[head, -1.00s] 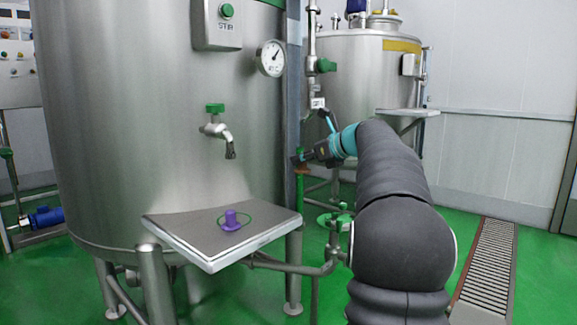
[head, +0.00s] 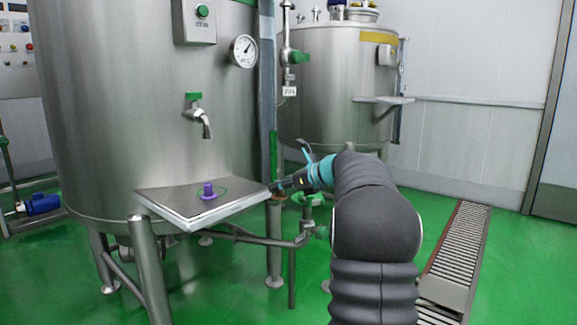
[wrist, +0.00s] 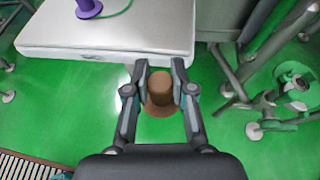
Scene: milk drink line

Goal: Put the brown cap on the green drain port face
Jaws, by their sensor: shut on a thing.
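The brown cap (wrist: 160,95) is between the two fingers of my gripper (wrist: 160,72) in the wrist view. The fingers are shut on it, and it is held above the green floor, beside the shelf's edge. In the head view my gripper (head: 277,187) is at the right corner of the shelf, and the cap is too small there to make out surely. A round fitting with green parts (wrist: 297,78), perhaps the drain port, stands low at the right of the wrist view, apart from the cap. It is partly hidden behind my arm in the head view (head: 312,200).
A metal shelf (head: 170,208) with a purple peg-like piece (head: 208,190) juts from the large tank (head: 130,90). Pipes and legs (head: 275,245) stand below my gripper. A second tank (head: 330,90) is behind. Open floor and a drain grate (head: 455,250) lie right.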

